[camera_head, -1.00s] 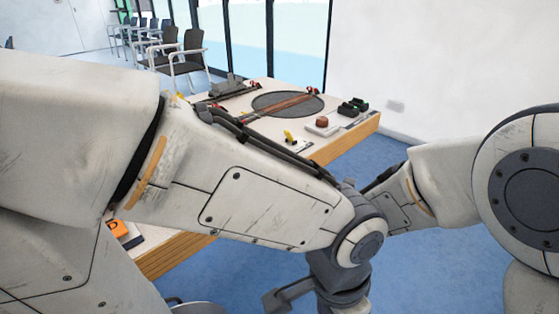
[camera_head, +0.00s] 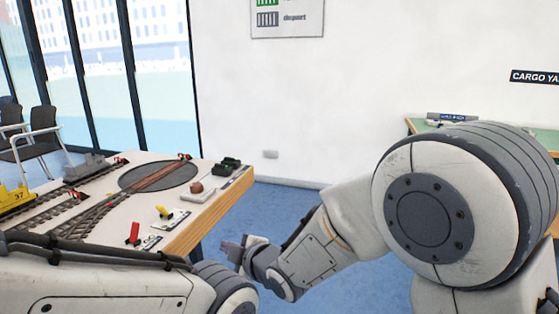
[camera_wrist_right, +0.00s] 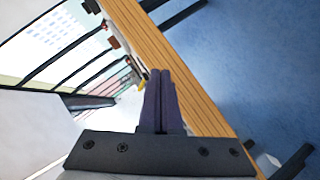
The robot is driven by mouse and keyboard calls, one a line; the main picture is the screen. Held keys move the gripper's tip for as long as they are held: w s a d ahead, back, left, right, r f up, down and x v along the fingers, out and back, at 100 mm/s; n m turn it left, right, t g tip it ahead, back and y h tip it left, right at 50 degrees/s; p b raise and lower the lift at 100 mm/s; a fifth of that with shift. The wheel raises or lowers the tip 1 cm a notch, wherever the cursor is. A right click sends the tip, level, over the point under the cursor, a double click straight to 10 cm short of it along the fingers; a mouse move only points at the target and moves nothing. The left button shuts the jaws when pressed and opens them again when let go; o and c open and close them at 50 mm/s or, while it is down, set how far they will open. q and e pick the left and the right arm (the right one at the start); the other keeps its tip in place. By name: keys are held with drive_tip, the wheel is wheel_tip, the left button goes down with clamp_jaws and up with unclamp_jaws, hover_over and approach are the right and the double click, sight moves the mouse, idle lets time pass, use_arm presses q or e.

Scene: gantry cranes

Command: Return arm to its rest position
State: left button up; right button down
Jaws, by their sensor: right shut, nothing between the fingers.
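My right arm reaches in from the right of the head view. Its gripper (camera_head: 232,247) is near the right front side of the layout table, partly dark and small in the picture. In the right wrist view its two dark fingers (camera_wrist_right: 161,98) are pressed together with nothing between them. The wooden table edge shows behind and beside them. My left arm crosses the lower left of the head view; its gripper is out of the picture.
The layout table (camera_head: 215,209) carries tracks, a round turntable (camera_head: 158,177), a yellow vehicle marked 37 (camera_head: 14,198), a red lever (camera_head: 133,233) and a yellow lever (camera_head: 163,213). A green-topped table (camera_head: 420,126) stands at the back right. Blue floor lies between.

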drive_tip(key=s+d+f+m+g+h, duration=0.1)
drive_tip(key=d+f+m+h, duration=0.3)
drive_tip(key=d, duration=0.5)
drive_tip(key=s+d+f+m+g+h, duration=0.1)
drive_tip(key=d+f+m+h, duration=0.1)
drive_tip(key=d+m, duration=0.5)
drive_tip(key=s+d+f+m+g+h, duration=0.35)
drive_tip(key=s+d+m+g, duration=0.4)
drive_tip(key=s+d, duration=0.7)
drive_tip(key=s+a+r+n+y, duration=0.1)
drive_tip(key=s+a+r+n, duration=0.2)
drive_tip(key=s+a, duration=0.35)
drive_tip(key=s+a+r+n, duration=0.2)
drive_tip(key=s+a+n, duration=0.2)
drive_tip(key=s+a, duration=0.25)
wheel_tip(320, 180, up, 30)
drive_tip(key=p, duration=2.9)
drive_tip(key=shift+w+f+m+g+p, duration=0.15)
drive_tip(key=shift+w+m+g+p, duration=0.2)
drive_tip(key=shift+w+m, duration=0.1)
